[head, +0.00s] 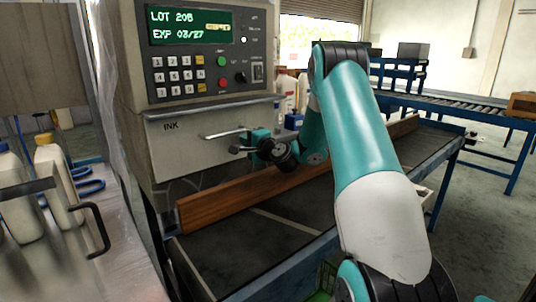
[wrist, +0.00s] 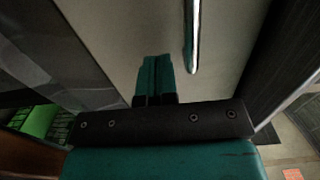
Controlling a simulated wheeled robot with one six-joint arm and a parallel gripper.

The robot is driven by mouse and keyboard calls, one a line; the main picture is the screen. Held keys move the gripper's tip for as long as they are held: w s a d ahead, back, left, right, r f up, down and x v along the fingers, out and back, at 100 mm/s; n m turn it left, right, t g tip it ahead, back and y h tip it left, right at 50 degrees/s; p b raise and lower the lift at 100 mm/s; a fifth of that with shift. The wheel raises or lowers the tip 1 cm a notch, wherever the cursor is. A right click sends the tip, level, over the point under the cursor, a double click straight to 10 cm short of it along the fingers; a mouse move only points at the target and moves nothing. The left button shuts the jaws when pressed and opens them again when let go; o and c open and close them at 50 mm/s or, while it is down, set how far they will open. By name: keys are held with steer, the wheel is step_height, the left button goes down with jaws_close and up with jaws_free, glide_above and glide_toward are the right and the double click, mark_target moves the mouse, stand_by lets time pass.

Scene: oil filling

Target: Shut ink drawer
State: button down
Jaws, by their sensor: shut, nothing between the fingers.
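The ink drawer (head: 185,150) is the pale grey front marked INK below the control panel, with a metal bar handle (head: 224,134). From this angle I cannot tell whether its front is flush with the cabinet or stands out a little. My gripper (head: 240,148) is at the right part of the drawer front, just below and right of the handle. In the wrist view my gripper (wrist: 155,62) has its teal fingers together and empty, pointing at the drawer front (wrist: 115,40). The handle (wrist: 193,40) is right of the fingers and not held. Whether the fingertips touch the front is unclear.
The control panel (head: 205,50) with a lit display is above the drawer. A conveyor (head: 285,225) with a wooden side rail (head: 250,190) runs below my arm.

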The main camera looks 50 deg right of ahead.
steer(key=s+b, duration=0.3)
steer(key=s, duration=0.8)
steer(key=shift+s+a, duration=0.35)
steer(key=shift+f, duration=0.1)
steer(key=w+a+r+n+g+y, duration=0.15)
steer(key=a+n+g+y, duration=0.25)
steer(key=a+n+y, duration=1.15)
steer(key=s+a+f+n+g+h, duration=0.1)
steer(key=s+a+g+h, duration=0.15)
steer(key=a, duration=0.65)
steer(key=s+a+g+h, duration=0.2)
steer(key=s+a+g, duration=0.1)
steer(key=a, duration=0.5)
steer(key=s+a+f+n+g+h, duration=0.15)
steer(key=s+a+n+g, duration=0.3)
steer(key=s, duration=0.55)
steer(key=s+a+f+n+g+h, duration=0.1)
steer(key=s+a+n+g+h, duration=0.3)
steer(key=s, duration=0.6)
step_height(320, 180, up, 17)
steer(key=d+n+y+p, duration=0.1)
steer(key=p, duration=1.5)
steer(key=shift+s+d+f, duration=0.15)
steer(key=shift+s+f, duration=0.05)
